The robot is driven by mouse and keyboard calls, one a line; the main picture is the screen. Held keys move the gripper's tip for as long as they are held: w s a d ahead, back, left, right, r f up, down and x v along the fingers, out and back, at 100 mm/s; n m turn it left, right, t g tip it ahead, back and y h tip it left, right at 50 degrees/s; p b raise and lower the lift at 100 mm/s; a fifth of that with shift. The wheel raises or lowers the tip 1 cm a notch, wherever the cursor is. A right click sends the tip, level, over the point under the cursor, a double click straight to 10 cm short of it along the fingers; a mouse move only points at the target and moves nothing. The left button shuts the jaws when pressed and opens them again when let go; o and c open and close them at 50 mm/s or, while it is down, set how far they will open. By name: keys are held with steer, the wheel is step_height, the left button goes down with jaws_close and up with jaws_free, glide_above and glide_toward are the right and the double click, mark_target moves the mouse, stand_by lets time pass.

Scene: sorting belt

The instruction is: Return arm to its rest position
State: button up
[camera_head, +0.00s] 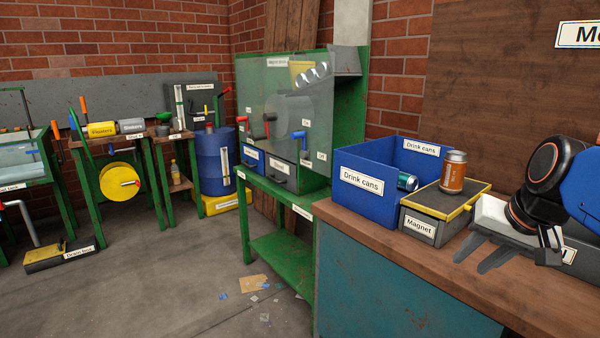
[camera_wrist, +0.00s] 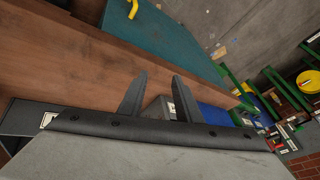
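My gripper (camera_head: 468,265) hangs over the wooden bench at the right of the head view, its two dark fingers spread apart with nothing held between them. In the wrist view the fingers of my gripper (camera_wrist: 159,78) also stand apart, with a grey box partly visible beyond the gap. My arm comes in from the right edge, its black joint and blue part beside the bench's back wall.
A blue "Drink cans" bin (camera_head: 340,208) holds a teal can (camera_head: 407,182). An orange can (camera_head: 453,172) stands upright on the "Magnet" box (camera_head: 425,228), left of my gripper. The bench front (camera_head: 500,290) is clear. A green machine (camera_head: 262,120) stands further left.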

steer(key=s+a+f+n, duration=0.5)
steer(key=s+f, duration=0.5)
steer(key=f, duration=0.2)
steer(key=shift+a+f+g+h, duration=0.2)
steer(key=shift+a+g+h, duration=0.1)
steer(key=shift+a+g, duration=0.1)
steer(key=shift+d, duration=0.1)
stand_by(0.5)
